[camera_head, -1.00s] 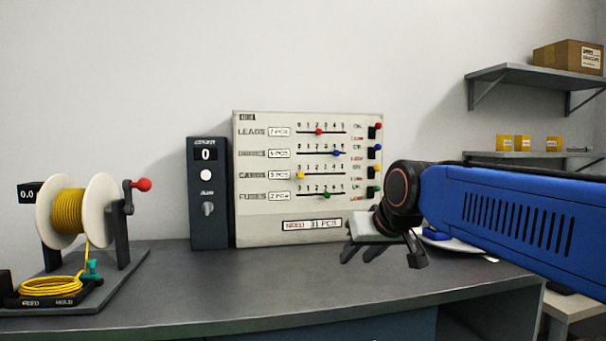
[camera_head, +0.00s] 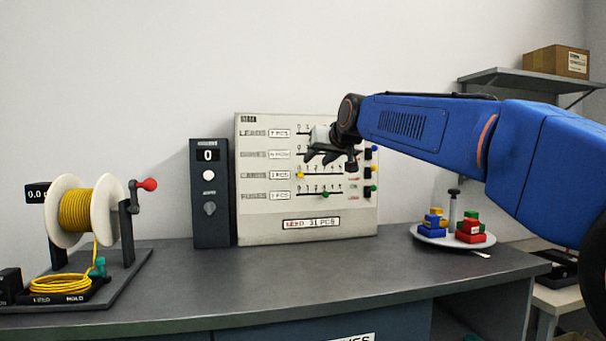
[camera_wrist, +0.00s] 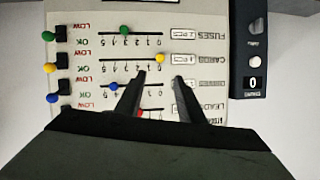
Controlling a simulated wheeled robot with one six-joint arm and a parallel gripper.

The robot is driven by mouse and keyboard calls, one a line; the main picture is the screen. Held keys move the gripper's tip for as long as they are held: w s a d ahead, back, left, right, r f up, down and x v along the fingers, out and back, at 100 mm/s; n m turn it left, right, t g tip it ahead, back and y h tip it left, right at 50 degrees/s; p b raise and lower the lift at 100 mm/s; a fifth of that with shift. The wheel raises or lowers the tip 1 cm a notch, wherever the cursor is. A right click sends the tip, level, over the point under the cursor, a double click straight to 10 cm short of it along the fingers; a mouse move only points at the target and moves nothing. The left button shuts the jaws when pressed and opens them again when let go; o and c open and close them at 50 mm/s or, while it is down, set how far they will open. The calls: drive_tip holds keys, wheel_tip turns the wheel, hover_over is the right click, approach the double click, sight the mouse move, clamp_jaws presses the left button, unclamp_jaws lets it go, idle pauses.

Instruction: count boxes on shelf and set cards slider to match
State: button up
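A pale panel (camera_head: 262,228) with several labelled slider rows stands on the bench against the wall. The yellow cards slider knob (camera_head: 299,175) is at the 0 end of its row; it also shows in the wrist view (camera_wrist: 160,58). My gripper (camera_head: 330,160) is in front of the panel, hiding part of the upper rows. In the wrist view its two fingers (camera_wrist: 160,75) are apart with nothing between them, tips just short of the cards row in the picture. A cardboard box (camera_head: 555,61) sits on the upper shelf (camera_head: 525,80). My arm hides the lower shelf.
Left of the panel stands a dark counter box (camera_head: 208,220) showing 0. A yellow wire spool (camera_head: 78,210) with a red crank is at the left. A white plate (camera_head: 425,240) with coloured blocks sits at the right. The front middle of the bench (camera_head: 300,285) is clear.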

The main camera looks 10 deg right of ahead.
sight(300, 175)
drive_tip(key=x, duration=1.4)
drive_tip(key=shift+c, duration=0.3)
clamp_jaws()
